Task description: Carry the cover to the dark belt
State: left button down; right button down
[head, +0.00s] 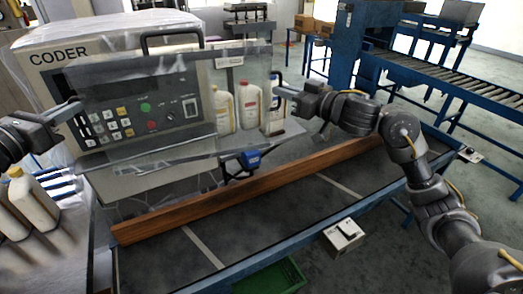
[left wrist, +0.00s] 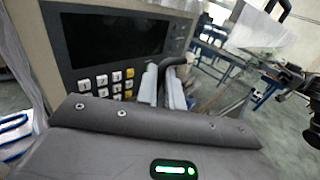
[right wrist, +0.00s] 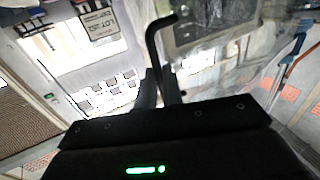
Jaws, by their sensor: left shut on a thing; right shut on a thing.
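The clear see-through cover (head: 238,72) is held up between my two grippers, in front of the coder machine. My left gripper (head: 76,107) is shut on its left side; in the left wrist view a dark bent handle (left wrist: 172,62) sits between the fingers. My right gripper (head: 282,92) is shut on its right side; in the right wrist view a black hooked handle (right wrist: 153,42) stands between the fingers. The cover's edges are faint and hard to trace. The dark belt (head: 268,217) lies below and in front, apart from the cover as far as I can tell.
A brown wooden rail (head: 250,190) runs along the belt's far side, with a blue sensor (head: 252,158) above it. White bottles (head: 249,107) stand behind the cover; more bottles (head: 33,203) stand at left. A small box (head: 343,237) sits at the belt's near edge.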

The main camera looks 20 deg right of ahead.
aim_at(390, 161)
jog(key=z, duration=2.75)
jog(key=i, duration=3.45)
jog(key=u, duration=2.15)
